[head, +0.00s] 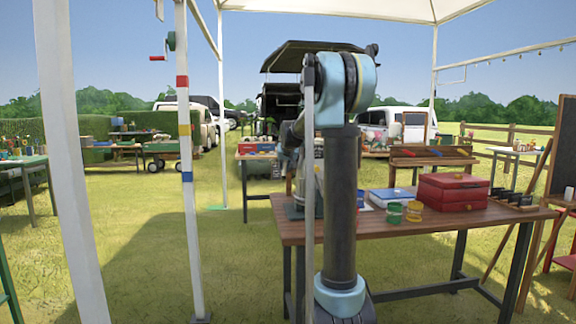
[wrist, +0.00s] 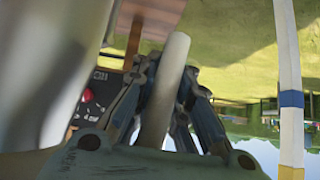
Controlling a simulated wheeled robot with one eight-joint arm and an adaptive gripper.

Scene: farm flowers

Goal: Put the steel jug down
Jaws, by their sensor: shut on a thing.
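In the wrist view my gripper (wrist: 168,72) is shut on a smooth pale grey bar, which looks like the handle of the steel jug (wrist: 60,75). The jug's large grey body fills the left of that view, blurred and cut off by the frame edge. In the head view my own arm stands in front of the gripper and hides most of it and the jug. Whether the jug touches anything below cannot be told.
A wooden table (head: 400,228) stands ahead, with a red box (head: 453,192), a blue-and-white box (head: 392,196), green (head: 394,213) and yellow (head: 414,211) small containers, and a dark rack (head: 512,200). A striped pole (head: 187,150) stands left. Grass there is open.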

